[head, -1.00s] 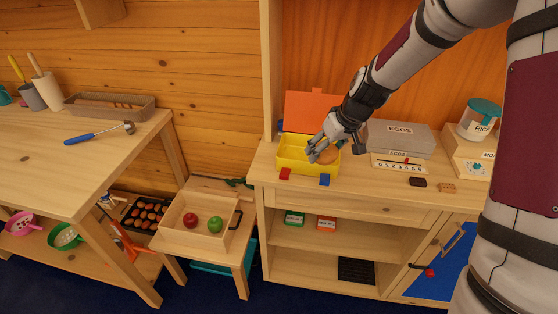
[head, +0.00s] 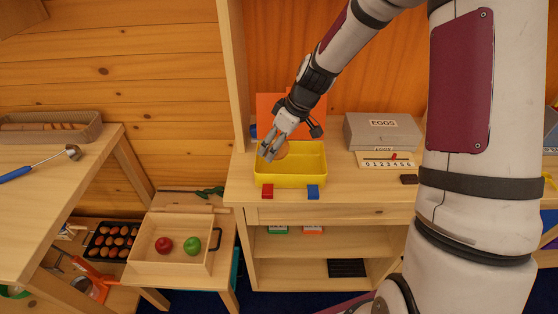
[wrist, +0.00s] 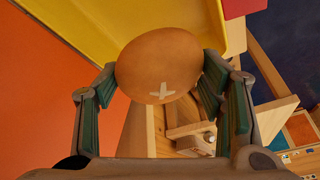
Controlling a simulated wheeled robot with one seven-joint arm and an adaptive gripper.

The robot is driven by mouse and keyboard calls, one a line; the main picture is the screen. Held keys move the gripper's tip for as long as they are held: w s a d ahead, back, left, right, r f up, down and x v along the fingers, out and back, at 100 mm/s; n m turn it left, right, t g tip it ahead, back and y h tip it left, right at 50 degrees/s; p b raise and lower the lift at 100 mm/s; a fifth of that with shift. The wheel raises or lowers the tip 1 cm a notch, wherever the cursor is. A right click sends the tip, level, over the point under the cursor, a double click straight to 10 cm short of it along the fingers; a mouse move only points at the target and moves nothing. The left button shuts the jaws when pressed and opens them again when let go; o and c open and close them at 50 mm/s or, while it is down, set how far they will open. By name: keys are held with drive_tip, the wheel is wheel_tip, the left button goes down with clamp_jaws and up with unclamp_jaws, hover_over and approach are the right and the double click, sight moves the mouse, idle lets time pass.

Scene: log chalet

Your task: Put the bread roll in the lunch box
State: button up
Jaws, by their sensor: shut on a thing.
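My gripper (head: 272,153) is shut on the bread roll, with a finger on each side of it. The round tan roll (wrist: 158,65) has a pale cross mark and fills the space between the finger pads in the wrist view. In the head view the fingers partly hide the roll (head: 283,150). The open yellow lunch box (head: 292,180) sits on the cabinet top, its orange lid (head: 268,103) raised behind. The roll appears at the box's left part, near its rim; its exact height is unclear. The box's yellow wall (wrist: 190,18) shows beyond the roll.
A red block (head: 267,191) and a blue block (head: 313,192) are at the box's front. A grey egg carton (head: 382,132) and a number scale (head: 388,160) stand to the right. A low stool bears a wooden tray (head: 170,262) with two apples.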

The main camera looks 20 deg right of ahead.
sight(271, 168)
drive_tip(key=shift+f, duration=3.4)
drive_tip(key=o, duration=0.9)
drive_tip(key=shift+f, duration=0.1)
drive_tip(key=shift+c, duration=0.2)
